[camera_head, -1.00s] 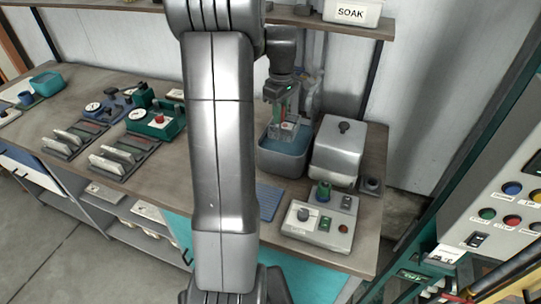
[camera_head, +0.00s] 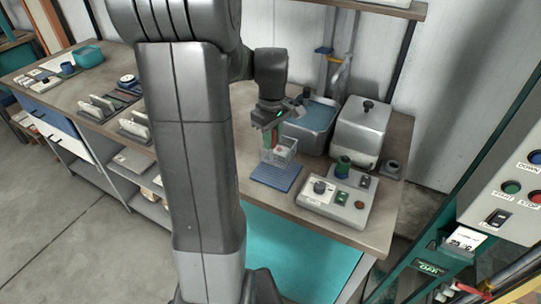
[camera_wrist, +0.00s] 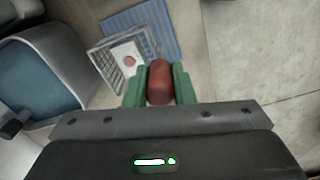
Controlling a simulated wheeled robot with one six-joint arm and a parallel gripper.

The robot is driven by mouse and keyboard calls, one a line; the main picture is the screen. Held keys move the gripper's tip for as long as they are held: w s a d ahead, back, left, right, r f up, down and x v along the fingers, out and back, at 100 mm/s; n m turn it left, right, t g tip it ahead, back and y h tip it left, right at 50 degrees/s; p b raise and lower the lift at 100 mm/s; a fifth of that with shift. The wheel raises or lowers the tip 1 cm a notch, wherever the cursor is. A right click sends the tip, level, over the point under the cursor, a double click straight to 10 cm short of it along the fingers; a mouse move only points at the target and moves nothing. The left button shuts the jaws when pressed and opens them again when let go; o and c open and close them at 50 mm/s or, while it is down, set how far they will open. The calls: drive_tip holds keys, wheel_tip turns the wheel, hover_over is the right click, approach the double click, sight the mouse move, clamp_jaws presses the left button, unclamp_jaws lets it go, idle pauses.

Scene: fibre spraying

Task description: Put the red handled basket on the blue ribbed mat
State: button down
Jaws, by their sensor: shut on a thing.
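My gripper (camera_head: 270,138) is shut on the red handle (camera_wrist: 159,82) of the wire basket (camera_head: 279,154). The basket hangs below the green fingers, and in the wrist view (camera_wrist: 113,62) its mesh and a white piece with a red round mark inside show. The blue ribbed mat (camera_head: 277,178) lies flat on the bench below the basket; it also shows in the wrist view (camera_wrist: 150,22). In the head view the basket overlaps the mat's back part. Whether the basket touches the mat I cannot tell.
An open tank of blue liquid (camera_head: 314,117) stands behind the basket. A lidded grey box (camera_head: 359,131) stands to its right. A control box with knobs (camera_head: 336,198) sits right of the mat. The teal front panel (camera_head: 300,245) lies below the bench edge.

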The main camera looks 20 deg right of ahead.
sight(272, 151)
drive_tip(key=shift+f, duration=2.45)
drive_tip(key=shift+f, duration=0.15)
drive_tip(key=c, duration=1.2)
unclamp_jaws()
drive_tip(key=shift+c, duration=0.2)
wheel_tip(272, 151, up, 12)
drive_tip(key=shift+r, duration=0.15)
